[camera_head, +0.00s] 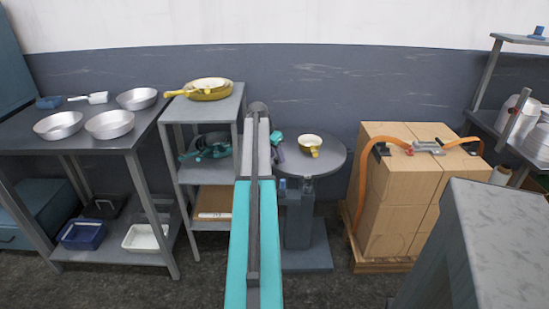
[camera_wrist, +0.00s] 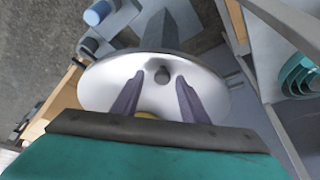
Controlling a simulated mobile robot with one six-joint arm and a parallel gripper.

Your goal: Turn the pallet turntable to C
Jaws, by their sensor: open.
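The turntable (camera_head: 330,165) is a round grey disc on a column, standing behind my arm. In the wrist view its pale top (camera_wrist: 100,88) fills the middle. A small yellow pan (camera_head: 311,146) sits on the top; a sliver of yellow shows near my palm in the wrist view (camera_wrist: 145,115). My gripper (camera_head: 279,151) is over the disc's left side, partly hidden by my arm. In the wrist view my gripper (camera_wrist: 160,79) is open, with a small grey round feature (camera_wrist: 162,75) between the fingertips. I cannot tell whether they touch it. No letter C is readable.
A shelf unit (camera_head: 215,107) with yellow and green pans stands close left. A table (camera_head: 85,132) with silver pans is further left. Strapped boxes (camera_head: 390,190) on a pallet stand right of the turntable. A grey-topped block (camera_head: 510,230) is at front right.

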